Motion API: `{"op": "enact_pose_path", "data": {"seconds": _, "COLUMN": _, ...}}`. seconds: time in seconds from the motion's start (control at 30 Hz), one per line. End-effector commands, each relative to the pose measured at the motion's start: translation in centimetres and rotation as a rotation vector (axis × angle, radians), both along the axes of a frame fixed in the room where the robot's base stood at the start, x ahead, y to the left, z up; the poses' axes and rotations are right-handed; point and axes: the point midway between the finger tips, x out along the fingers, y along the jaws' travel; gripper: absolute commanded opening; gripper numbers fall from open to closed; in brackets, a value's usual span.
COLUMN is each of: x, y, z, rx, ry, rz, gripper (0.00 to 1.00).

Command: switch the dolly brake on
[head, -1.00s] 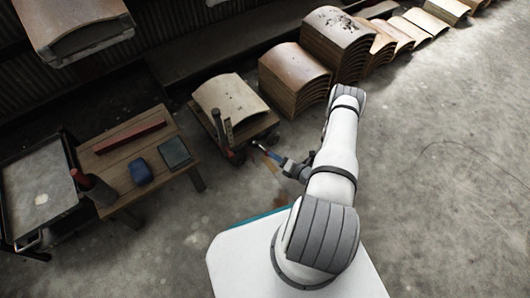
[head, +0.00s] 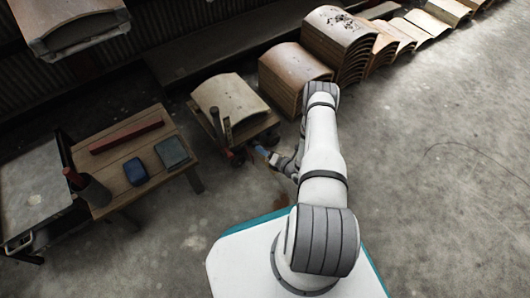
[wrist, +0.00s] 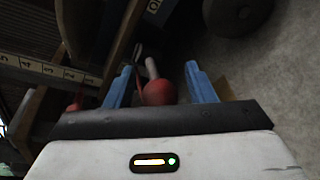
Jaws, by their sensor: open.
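The dolly (head: 262,129) is a low wooden platform carrying a curved tile stack (head: 231,99), with a dark upright post at its front left. In the wrist view, a lever with a red ball knob (wrist: 157,93) and a pale rod stands between the two blue fingers of my gripper (wrist: 159,66). The gripper is open, and a gap shows on both sides of the knob. In the head view my gripper (head: 260,150) is low beside the dolly's front edge; the knob is hard to tell there. Lettering that looks like "ON" (wrist: 153,5) shows beyond the fingertips.
A dark wheel (wrist: 238,12) is at the top right of the wrist view, and a numbered strip (wrist: 47,69) at left. A wooden table (head: 136,183) with a red bar, a blue item and a dark pad stands left. Tile stacks (head: 291,78) stand behind; floor at right is clear.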

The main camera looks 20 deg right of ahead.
Motion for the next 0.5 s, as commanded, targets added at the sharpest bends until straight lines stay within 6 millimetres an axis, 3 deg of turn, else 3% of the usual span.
{"op": "enact_pose_path", "data": {"seconds": 0.5, "x": -0.04, "y": -0.02, "z": 0.01, "rx": 0.000, "ry": 0.000, "rz": 0.000, "gripper": 0.11}}
